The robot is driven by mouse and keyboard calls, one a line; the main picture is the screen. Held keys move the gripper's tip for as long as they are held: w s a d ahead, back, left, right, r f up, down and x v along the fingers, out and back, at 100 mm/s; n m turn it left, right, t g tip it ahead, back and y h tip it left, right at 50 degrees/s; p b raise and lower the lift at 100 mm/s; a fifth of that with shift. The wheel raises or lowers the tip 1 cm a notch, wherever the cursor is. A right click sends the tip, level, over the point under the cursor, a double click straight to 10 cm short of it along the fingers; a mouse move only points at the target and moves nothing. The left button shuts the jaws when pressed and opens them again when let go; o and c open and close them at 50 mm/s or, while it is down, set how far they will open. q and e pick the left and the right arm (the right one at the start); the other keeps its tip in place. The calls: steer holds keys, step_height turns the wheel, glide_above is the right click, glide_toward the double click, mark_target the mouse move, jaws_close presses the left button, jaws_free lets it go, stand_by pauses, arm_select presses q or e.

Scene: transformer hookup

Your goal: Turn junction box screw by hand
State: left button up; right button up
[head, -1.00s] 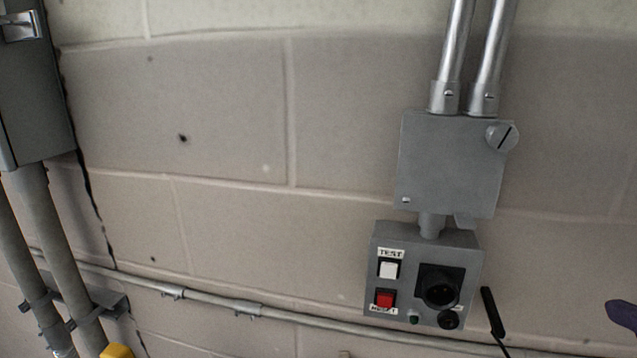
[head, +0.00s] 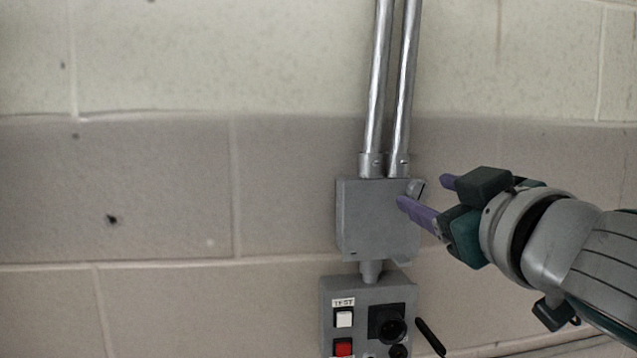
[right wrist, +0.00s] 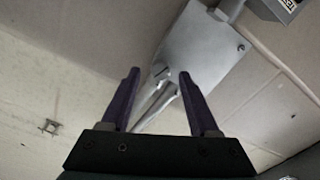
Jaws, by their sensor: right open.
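The grey junction box (head: 375,220) is fixed to the block wall below two metal conduits. Its slotted screw (head: 416,189) is at the upper right corner, partly covered by my gripper. My right gripper (head: 424,192) comes in from the right, with its purple fingers open near that corner. In the right wrist view the open fingers (right wrist: 158,76) point toward the box (right wrist: 208,52). The screw (right wrist: 160,73) appears between the fingertips there; I cannot tell whether they touch it. My left gripper is out of view.
A grey test box (head: 367,295) with a white button (head: 344,319), a red button (head: 343,348) and a black socket hangs just below the junction box. A black lead (head: 431,338) sits to its right.

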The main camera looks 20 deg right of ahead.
steer(key=shift+w+d, duration=0.15)
steer(key=shift+w, duration=0.55)
steer(key=shift+c, duration=0.4)
jaws_close()
